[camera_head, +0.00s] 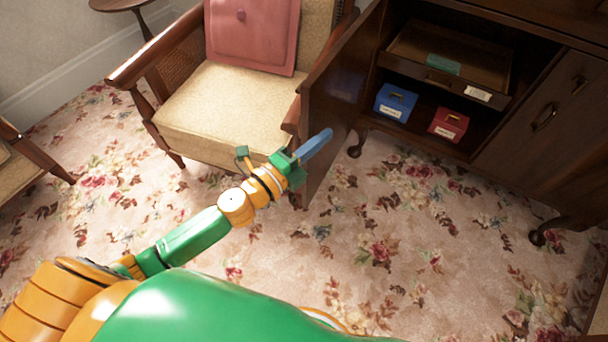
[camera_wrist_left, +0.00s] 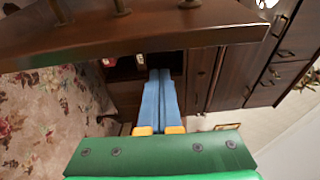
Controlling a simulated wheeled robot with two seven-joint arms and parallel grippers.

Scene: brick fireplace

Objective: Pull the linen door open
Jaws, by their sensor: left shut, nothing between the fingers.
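The dark wood cabinet door (camera_head: 337,92) stands swung open at a wide angle, at the left of the cabinet in the head view. Its free edge is near the armchair. My left gripper (camera_head: 325,137) is at the door's lower part, its blue fingers together with nothing between them. The fingers overlap the door in the picture; I cannot tell if they touch it. In the left wrist view the shut fingers (camera_wrist_left: 160,95) point toward the dark cabinet opening, below a broad wood panel (camera_wrist_left: 150,38). My right gripper is out of view.
The open cabinet holds a pull-out wooden tray (camera_head: 410,65), a blue box (camera_head: 395,102) and a red box (camera_head: 449,124). A closed door (camera_head: 545,125) is at its right. A cream armchair (camera_head: 220,105) stands close beside the open door. Flowered carpet (camera_head: 400,235) is clear in front.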

